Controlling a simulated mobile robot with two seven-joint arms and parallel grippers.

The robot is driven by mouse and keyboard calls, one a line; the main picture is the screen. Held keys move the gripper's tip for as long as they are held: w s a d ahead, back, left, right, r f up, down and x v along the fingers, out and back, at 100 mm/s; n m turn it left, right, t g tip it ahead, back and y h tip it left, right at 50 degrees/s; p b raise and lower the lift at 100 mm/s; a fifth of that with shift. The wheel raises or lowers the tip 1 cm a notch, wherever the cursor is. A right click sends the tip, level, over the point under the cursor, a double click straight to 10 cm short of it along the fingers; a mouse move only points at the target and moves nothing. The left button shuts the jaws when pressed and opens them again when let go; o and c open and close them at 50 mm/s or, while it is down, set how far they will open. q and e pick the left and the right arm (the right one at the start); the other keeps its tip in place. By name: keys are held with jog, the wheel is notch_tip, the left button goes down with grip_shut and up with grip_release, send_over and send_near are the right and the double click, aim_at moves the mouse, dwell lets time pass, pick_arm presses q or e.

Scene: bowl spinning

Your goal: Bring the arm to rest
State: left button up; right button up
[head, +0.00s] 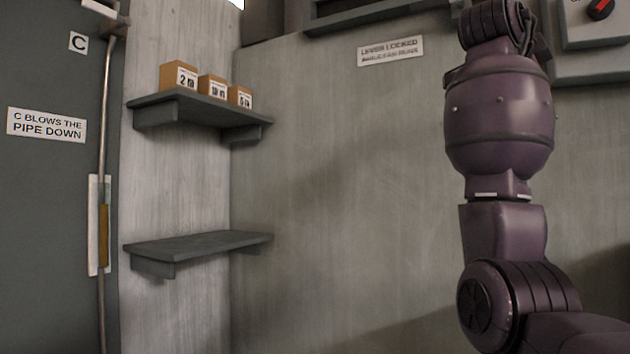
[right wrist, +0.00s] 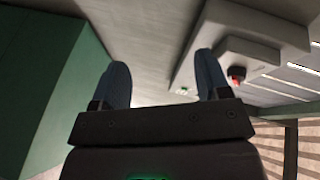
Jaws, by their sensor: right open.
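My right arm (head: 500,120), purple, stands nearly upright on the right side of the head view and runs out of the top of the picture. Its gripper is outside the head view. In the right wrist view my right gripper (right wrist: 163,85) is open, with its two dark blue fingers apart and nothing between them. Beyond the fingers is a bare grey wall surface. My left gripper shows in neither view.
Shelves stand at left: the upper shelf (head: 150,101) holds small labelled boxes (head: 211,87); the lower shelf (head: 200,243) is empty. A grey control box (head: 590,45) with a red knob (head: 600,9) is behind my arm. A green surface (right wrist: 70,90) is left in the wrist view.

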jog(key=w+d+f+n+y, duration=0.1)
jog(key=w+f+n, duration=0.2)
jog(key=f, duration=0.9)
jog(key=w+d+f+n, duration=0.1)
jog(key=w+f+n, duration=0.25)
jog(key=f, duration=0.85)
jog(key=s+f+n+y, duration=0.25)
jog(key=f+n, duration=0.35)
jog(key=f, duration=1.7)
jog(key=s+a+f+n+g+y, duration=0.1)
jog(key=s+a+f+n+y, duration=0.15)
jog(key=s+f, duration=0.7)
jog(key=s+a+f+n+g+y, duration=0.1)
jog(key=s+f+n, duration=0.4)
jog(key=f, duration=0.7)
jog(key=s+a+f+n+g+y, duration=0.1)
jog(key=s+a+f+n, duration=0.15)
jog(key=s, duration=0.55)
jog(key=s+a+f+n+g+y, duration=0.15)
jog(key=s+f, duration=0.25)
jog(key=s, duration=0.5)
jog(key=s+a+f+n+g+y, duration=0.1)
jog(key=s+a+f+y, duration=0.2)
jog(key=s, duration=0.5)
jog(key=w+f+t+b, duration=0.1)
jog(key=w+f+t, duration=0.6)
jog(key=f, duration=0.5)
jog(key=shift+a+f, duration=0.15)
